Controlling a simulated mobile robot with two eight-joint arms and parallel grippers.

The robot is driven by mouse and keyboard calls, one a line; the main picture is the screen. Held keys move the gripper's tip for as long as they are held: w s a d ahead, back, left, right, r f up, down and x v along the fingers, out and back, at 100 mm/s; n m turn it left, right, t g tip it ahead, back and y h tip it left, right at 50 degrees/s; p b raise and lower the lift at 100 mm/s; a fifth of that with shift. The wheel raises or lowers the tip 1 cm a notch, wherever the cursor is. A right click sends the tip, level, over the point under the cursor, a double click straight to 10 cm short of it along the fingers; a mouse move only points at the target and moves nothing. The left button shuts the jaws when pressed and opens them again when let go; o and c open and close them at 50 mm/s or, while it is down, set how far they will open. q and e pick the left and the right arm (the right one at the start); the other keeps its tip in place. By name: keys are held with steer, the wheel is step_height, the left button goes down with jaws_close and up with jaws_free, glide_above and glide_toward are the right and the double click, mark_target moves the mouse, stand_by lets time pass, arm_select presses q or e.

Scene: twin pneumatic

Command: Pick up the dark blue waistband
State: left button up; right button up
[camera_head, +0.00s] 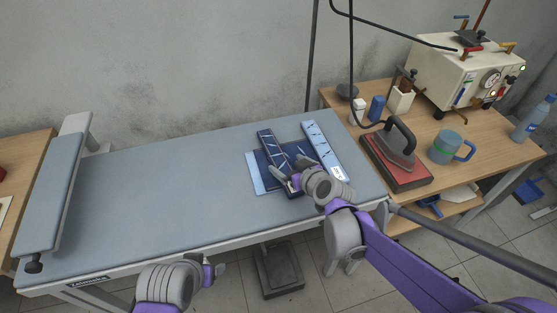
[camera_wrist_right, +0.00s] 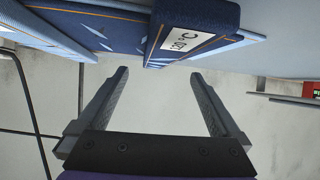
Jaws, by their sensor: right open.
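The dark blue waistband (camera_head: 268,144) is a long narrow strip with pale marks, lying on the ironing table's pressing surface; my right gripper partly covers its near end. In the right wrist view a dark blue band end (camera_wrist_right: 205,17) has an orange line and a white temperature label (camera_wrist_right: 187,40). My right gripper (camera_head: 284,180) is over the near end. Its fingers also show in the wrist view (camera_wrist_right: 159,73), wide apart with nothing between them, and the band end lies just beyond the tips. My left gripper (camera_head: 214,274) is low at the table's front edge; its jaws are unclear.
A light blue strip (camera_head: 322,147) with a white label lies right of the waistband. Blue cloth (camera_head: 256,172) lies beneath the waistband. An iron (camera_head: 398,145) on a red pad, a mug (camera_head: 448,147) and a boiler unit (camera_head: 465,75) stand on the right table. The pressing surface's left (camera_head: 160,185) is clear.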

mark_target(279, 159)
steer(key=shift+x, duration=2.7)
steer(key=shift+f, duration=0.1)
steer(key=shift+s, duration=0.1)
steer(key=shift+c, duration=0.3)
steer(key=c, duration=1.4)
